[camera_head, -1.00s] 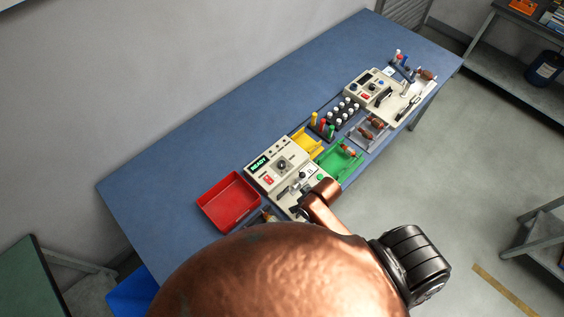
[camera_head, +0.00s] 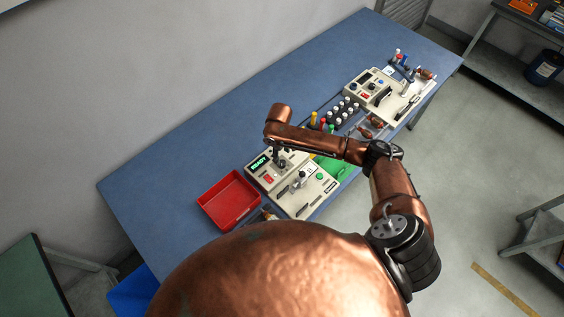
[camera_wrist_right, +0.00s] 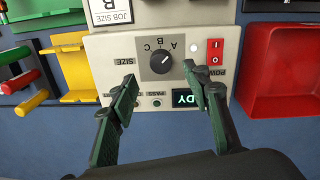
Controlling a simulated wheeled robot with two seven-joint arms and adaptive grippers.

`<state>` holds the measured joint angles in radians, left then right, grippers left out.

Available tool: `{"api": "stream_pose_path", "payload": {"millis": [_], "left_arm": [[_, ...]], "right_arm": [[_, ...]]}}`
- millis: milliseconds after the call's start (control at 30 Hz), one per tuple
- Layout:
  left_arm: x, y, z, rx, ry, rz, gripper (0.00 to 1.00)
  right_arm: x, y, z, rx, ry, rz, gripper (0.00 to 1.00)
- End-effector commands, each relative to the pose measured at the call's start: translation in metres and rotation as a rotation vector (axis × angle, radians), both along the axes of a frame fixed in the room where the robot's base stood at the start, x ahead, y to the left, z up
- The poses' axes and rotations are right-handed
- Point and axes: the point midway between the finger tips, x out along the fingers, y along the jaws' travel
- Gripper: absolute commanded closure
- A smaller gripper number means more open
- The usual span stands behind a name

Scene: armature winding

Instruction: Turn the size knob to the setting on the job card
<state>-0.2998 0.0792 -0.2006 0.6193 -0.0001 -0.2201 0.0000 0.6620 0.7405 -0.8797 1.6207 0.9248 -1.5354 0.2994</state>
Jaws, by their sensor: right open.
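The winding machine (camera_head: 322,187) stands on the bench, and its panel (camera_wrist_right: 110,50) fills the middle of the right wrist view. In the head view the gripper (camera_head: 279,159) hides the knob. My left gripper is out of view.
A red power switch (camera_wrist_right: 215,52) and the lit display (camera_wrist_right: 187,99) are close to the fingers. A red tray (camera_head: 229,200) lies left of the machine, yellow (camera_wrist_right: 72,68) and green trays (camera_head: 334,170) on the other side. The left of the bench is clear.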

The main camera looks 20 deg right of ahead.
Motion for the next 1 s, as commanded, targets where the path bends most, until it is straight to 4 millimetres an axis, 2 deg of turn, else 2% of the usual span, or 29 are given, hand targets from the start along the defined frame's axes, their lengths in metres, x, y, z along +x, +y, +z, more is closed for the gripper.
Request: {"api": "stream_pose_path", "payload": {"millis": [300,433,600,833,1000], "left_arm": [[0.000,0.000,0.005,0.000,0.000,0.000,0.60],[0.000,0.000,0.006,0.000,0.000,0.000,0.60],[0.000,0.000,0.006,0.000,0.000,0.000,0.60],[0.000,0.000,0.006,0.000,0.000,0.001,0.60],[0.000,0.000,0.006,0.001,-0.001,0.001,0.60]], "right_arm": [[0.000,-0.002,-0.049,-0.001,0.001,0.000,0.56],[0.001,-0.002,-0.063,0.000,-0.001,0.001,0.56],[0.001,-0.002,-0.070,0.001,-0.002,0.002,0.56],[0.001,-0.002,-0.071,0.001,-0.002,0.002,0.57],[0.001,-0.003,-0.070,0.001,-0.002,0.002,0.68]]}}
